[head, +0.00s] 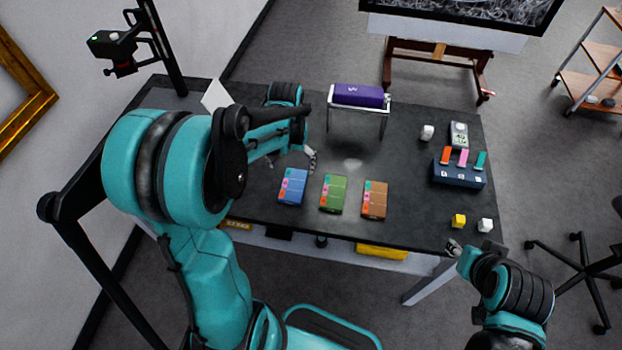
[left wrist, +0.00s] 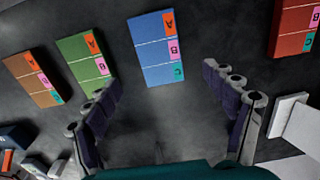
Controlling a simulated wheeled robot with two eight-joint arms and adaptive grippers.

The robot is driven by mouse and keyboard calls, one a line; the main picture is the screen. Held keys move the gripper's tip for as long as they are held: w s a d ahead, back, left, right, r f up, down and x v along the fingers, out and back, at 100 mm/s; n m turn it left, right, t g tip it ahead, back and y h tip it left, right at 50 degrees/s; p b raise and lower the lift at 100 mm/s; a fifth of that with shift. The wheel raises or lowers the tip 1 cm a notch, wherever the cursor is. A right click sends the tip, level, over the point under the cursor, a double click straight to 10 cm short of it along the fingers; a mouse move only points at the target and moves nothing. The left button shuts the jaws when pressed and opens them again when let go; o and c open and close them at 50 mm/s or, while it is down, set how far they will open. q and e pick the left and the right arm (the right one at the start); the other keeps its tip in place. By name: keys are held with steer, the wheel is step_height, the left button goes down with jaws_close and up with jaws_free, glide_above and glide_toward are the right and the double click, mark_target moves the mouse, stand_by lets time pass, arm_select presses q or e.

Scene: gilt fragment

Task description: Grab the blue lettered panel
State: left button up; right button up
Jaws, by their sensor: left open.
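The blue lettered panel (head: 293,187) lies flat on the dark table, leftmost of three panels visible in the head view. In the left wrist view, the blue panel (left wrist: 153,48) shows tabs lettered A, B and C. My left gripper (head: 312,158) is just behind and right of it in the head view. In the left wrist view, its spread fingers (left wrist: 159,76) are open and empty, with the panel beyond their tips. My right gripper (head: 453,247) is by the table's front right edge, too small to judge its jaws.
A green panel (head: 333,194) and a brown panel (head: 374,200) lie to the right of the blue one. The left wrist view shows a red panel (left wrist: 298,28) too. A purple box (head: 358,95) rests on a stand behind. A navy block (head: 460,175) with coloured tabs stands right.

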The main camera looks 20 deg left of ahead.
mark_target(293, 185)
arm_select(q)
step_height(293, 185, down, 3)
steer(key=shift+s+a+r+b, duration=0.1)
steer(key=shift+a+r+b, duration=0.05)
steer(key=shift+b, duration=0.35)
steer(key=f, duration=0.1)
steer(key=f+b, duration=0.1)
steer(key=f, duration=0.1)
steer(key=f+b, duration=0.1)
steer(key=f, duration=0.1)
steer(key=shift+s+d+f, duration=0.15)
steer(key=shift+d+f, duration=0.05)
steer(key=shift+d, duration=0.05)
steer(key=shift+r, duration=0.1)
steer(key=shift+c, duration=0.2)
steer(key=c, duration=1.2)
